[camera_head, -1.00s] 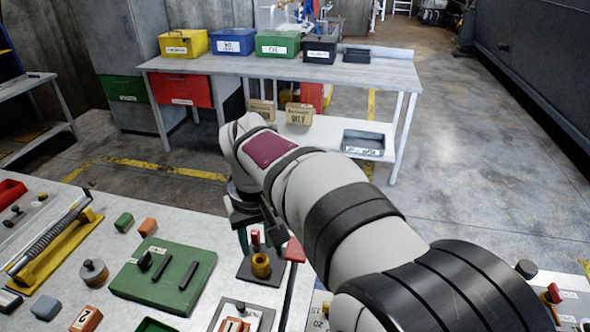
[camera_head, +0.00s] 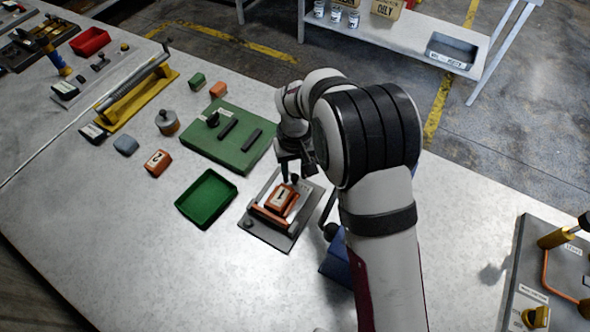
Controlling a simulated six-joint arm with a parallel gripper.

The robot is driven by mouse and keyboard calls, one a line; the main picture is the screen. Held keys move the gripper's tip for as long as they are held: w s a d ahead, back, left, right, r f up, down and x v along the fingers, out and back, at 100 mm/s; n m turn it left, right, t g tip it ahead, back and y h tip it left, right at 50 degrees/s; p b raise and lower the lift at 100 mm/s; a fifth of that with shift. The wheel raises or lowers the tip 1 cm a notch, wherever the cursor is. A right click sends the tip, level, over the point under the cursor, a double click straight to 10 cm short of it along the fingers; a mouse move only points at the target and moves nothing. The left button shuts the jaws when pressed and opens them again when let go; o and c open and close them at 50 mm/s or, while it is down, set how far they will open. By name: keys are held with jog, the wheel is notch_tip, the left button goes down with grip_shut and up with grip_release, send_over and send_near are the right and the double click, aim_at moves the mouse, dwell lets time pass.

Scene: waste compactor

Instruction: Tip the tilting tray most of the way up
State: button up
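The thing I take for the tilting tray (camera_head: 262,213) is a small light metal tray on a dark grey base plate (camera_head: 270,238), near the middle of the head view. An orange block marked 1 (camera_head: 282,197) sits on it, with an orange bar along its near side. The tray looks roughly flat, but its exact tilt is hard to judge. My gripper (camera_head: 289,178) points down at the tray's far edge, beside a small dark knob. Whether it touches the tray or knob cannot be told. Its fingers are small and partly hidden, so their opening is unclear.
A green board (camera_head: 228,140) lies beyond the tray, and an empty green bin (camera_head: 207,198) stands to its left. An orange block marked 2 (camera_head: 158,163) is farther left. A lever panel (camera_head: 548,280) stands at right. The near left bench is bare.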

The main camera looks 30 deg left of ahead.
jog(key=shift+c, duration=0.2)
grip_shut()
dwell(1.3)
